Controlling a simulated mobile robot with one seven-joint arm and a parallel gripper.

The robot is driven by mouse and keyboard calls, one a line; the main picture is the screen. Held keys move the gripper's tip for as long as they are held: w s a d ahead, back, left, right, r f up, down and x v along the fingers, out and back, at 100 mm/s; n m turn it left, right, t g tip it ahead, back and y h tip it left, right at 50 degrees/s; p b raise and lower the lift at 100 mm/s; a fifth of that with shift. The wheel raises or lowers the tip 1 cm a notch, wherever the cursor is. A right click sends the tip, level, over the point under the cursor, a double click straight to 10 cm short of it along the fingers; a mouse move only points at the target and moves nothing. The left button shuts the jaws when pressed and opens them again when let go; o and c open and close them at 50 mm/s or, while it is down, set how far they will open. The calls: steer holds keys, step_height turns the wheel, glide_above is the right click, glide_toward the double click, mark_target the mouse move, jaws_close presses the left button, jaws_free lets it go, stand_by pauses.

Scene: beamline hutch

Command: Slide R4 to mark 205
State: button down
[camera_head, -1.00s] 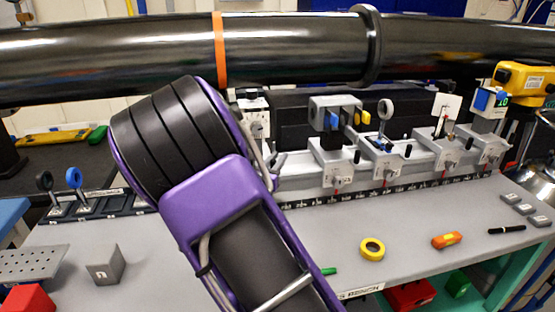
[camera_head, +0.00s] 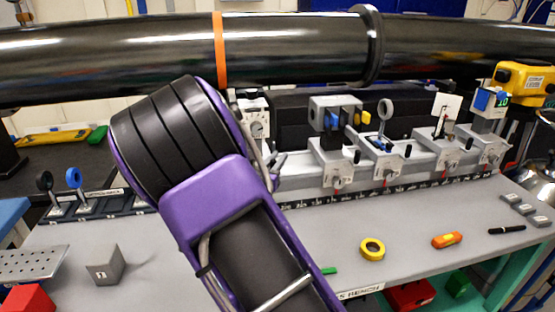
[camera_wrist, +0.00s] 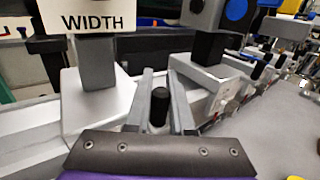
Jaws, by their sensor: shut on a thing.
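In the wrist view, my gripper (camera_wrist: 160,112) has its two grey fingers closed about a black upright knob (camera_wrist: 160,104). The knob seems to belong to the grey carrier (camera_wrist: 88,98) whose post bears a white "WIDTH" sign (camera_wrist: 90,16). Another grey carrier (camera_wrist: 208,88) with a black post stands close on the right. In the head view, my purple arm hides the gripper and most of the leftmost carrier (camera_head: 256,124). The rail scale (camera_head: 390,189) runs along the front of the rail; its numbers and the carrier labels are too small to read.
More carriers, including one with a blue-fronted head (camera_head: 334,152) and one with a ring (camera_head: 385,150), stand right along the rail. A large black pipe (camera_head: 300,48) crosses above.

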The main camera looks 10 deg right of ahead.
stand_by(0.4)
steer(key=a+p, duration=0.2)
steer(key=a, duration=0.5)
steer(key=shift+a, duration=0.1)
steer(key=c, duration=0.8)
jaws_free()
steer(key=v, duration=1.7)
steer(key=shift+s+p, duration=0.25)
steer(key=shift+p, duration=0.2)
